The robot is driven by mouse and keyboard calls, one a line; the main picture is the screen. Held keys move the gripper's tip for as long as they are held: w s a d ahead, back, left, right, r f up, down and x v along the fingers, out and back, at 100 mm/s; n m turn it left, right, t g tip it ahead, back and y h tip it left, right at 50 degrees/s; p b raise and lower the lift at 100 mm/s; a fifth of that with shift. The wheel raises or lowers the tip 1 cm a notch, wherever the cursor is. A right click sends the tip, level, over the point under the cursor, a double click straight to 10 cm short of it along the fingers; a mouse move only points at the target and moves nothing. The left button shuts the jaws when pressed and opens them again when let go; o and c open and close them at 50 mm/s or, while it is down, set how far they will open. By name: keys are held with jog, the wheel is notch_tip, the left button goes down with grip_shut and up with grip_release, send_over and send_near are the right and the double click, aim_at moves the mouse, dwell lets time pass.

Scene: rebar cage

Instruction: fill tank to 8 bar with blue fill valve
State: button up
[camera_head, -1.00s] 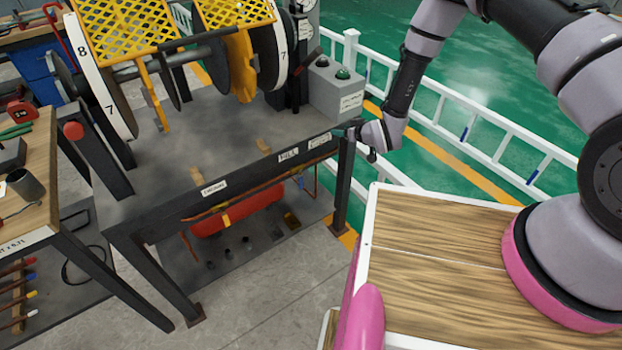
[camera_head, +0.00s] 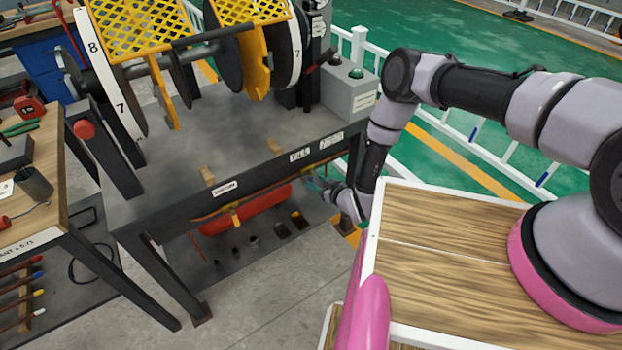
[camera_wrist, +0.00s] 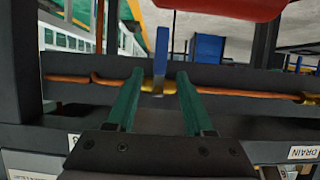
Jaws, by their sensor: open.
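The blue valve handle (camera_wrist: 162,48) stands up from a brass valve body on the orange pipe (camera_wrist: 115,80) in the wrist view. My gripper (camera_wrist: 160,75) is open, its two green fingers spread left and right of the valve, with the handle in line with the gap; I cannot tell whether they touch it. In the head view, my gripper (camera_head: 314,184) is below the FILL label (camera_head: 300,154), at the bench's front edge, and the blue handle is not clear. The red tank (camera_head: 245,210) lies under the bench. No gauge reading is legible.
The bench front rail (camera_head: 255,180) runs above the pipe, and a dark bench leg stands close to my arm. The DRAIN label (camera_wrist: 304,152) is at the lower right in the wrist view. A wood-topped surface (camera_head: 440,235) is right of my gripper.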

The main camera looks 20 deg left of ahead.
aim_at(312, 178)
jog(key=shift+x, duration=2.15)
grip_shut()
